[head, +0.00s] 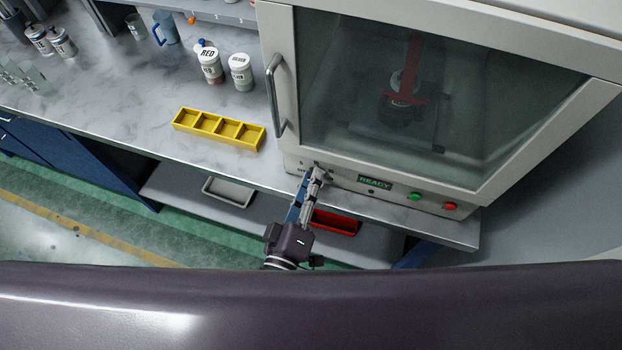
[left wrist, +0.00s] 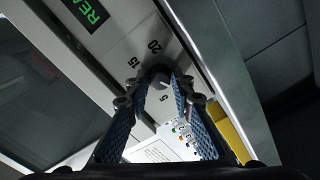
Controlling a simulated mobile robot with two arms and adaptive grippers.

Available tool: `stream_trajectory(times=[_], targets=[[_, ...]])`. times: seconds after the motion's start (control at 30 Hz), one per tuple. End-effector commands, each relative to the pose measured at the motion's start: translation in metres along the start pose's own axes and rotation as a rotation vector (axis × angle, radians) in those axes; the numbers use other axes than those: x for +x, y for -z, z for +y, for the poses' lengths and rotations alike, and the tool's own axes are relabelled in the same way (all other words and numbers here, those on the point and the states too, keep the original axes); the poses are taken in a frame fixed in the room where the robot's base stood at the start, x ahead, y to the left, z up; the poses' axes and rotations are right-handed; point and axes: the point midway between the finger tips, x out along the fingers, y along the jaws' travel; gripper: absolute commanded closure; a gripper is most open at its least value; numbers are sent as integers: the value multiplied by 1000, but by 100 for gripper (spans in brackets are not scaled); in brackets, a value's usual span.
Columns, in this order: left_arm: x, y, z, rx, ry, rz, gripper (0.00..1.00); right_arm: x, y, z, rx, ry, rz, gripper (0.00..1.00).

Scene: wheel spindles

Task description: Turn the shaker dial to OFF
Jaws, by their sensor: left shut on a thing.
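The shaker (head: 440,190) is a large light-grey cabinet with a glass door on the right of the head view. Its dial (left wrist: 161,76) is a small dark knob on the front panel, with printed numbers 5, 15 and 20 around it in the left wrist view. A light mark shows on the knob; I cannot read the exact setting, and no OFF label is legible. My left gripper (head: 319,173) reaches up to the panel left of the green READY display (head: 375,183). In the left wrist view its fingers (left wrist: 161,86) are shut on the dial from both sides. In the head view the gripper hides the dial.
A green button (head: 415,197) and a red button (head: 449,206) sit right of the display. A yellow compartment tray (head: 219,129) and labelled jars (head: 210,64) stand on the counter. A red tray (head: 335,222) and a grey tray (head: 229,191) lie on the lower shelf.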

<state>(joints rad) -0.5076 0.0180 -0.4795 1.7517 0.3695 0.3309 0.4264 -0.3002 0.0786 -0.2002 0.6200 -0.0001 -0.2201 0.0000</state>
Motion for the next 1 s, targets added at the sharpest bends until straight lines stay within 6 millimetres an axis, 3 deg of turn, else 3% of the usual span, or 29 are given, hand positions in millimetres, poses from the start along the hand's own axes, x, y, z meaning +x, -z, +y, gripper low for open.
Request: stream_trajectory(times=[0.7, 0.73, 0.87, 1.0], targets=[[-1, -2, -1, -72, 2, -4, 100, 0, 0, 0, 0, 0, 0, 100], [-1, -2, -1, -72, 2, -4, 75, 0, 0, 0, 0, 0, 0, 100], [0, -1, -1, -72, 2, -3, 61, 0, 0, 0, 0, 0, 0, 100], [0, -1, -1, -71, 1, -2, 60, 0, 0, 0, 0, 0, 0, 100]])
